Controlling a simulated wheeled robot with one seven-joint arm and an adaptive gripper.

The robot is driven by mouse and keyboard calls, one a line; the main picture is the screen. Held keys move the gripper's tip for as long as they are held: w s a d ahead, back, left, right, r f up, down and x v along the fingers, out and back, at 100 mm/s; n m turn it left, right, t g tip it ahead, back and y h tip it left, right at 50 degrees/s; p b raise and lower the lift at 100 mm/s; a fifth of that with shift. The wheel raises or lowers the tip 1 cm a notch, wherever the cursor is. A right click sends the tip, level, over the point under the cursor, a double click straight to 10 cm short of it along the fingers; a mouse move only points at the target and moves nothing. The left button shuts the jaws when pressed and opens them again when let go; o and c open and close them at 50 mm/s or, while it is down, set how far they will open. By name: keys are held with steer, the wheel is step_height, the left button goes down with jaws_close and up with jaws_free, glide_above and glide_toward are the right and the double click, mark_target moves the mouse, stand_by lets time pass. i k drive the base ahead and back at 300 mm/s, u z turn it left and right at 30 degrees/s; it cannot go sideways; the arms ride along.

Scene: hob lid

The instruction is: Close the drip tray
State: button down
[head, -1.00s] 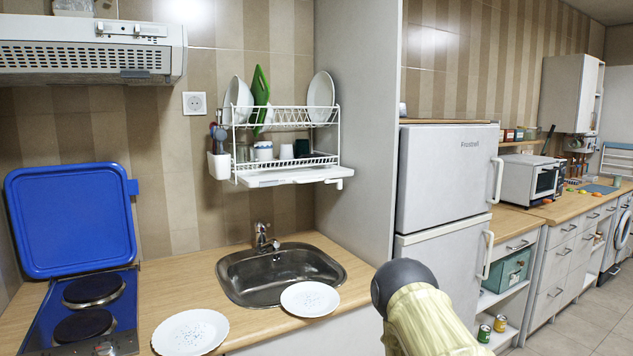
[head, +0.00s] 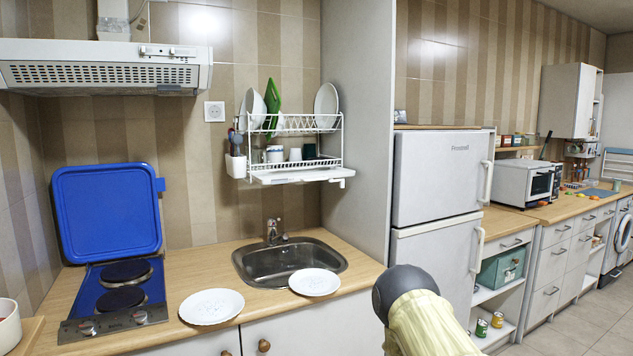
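The white drip tray (head: 300,176) sits under the white wire dish rack (head: 341,142) on the tiled wall above the sink. It seems to stick out forward past the rack's lower shelf. The rack holds white plates, a green board and several cups. My gripper is not in view; only a cream and dark grey part of my arm shows at the bottom, right of the sink, well apart from the tray.
Below the rack are a steel sink (head: 258,270) with a tap and two white plates (head: 212,306) on the wooden counter. A hob (head: 90,306) with its blue lid (head: 107,212) raised stands left. A tall panel and fridge (head: 436,178) bound the right side.

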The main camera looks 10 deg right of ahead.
mark_target(315, 173)
steer(key=u, duration=0.8)
steer(key=i, duration=0.7)
steer(key=z, duration=0.85)
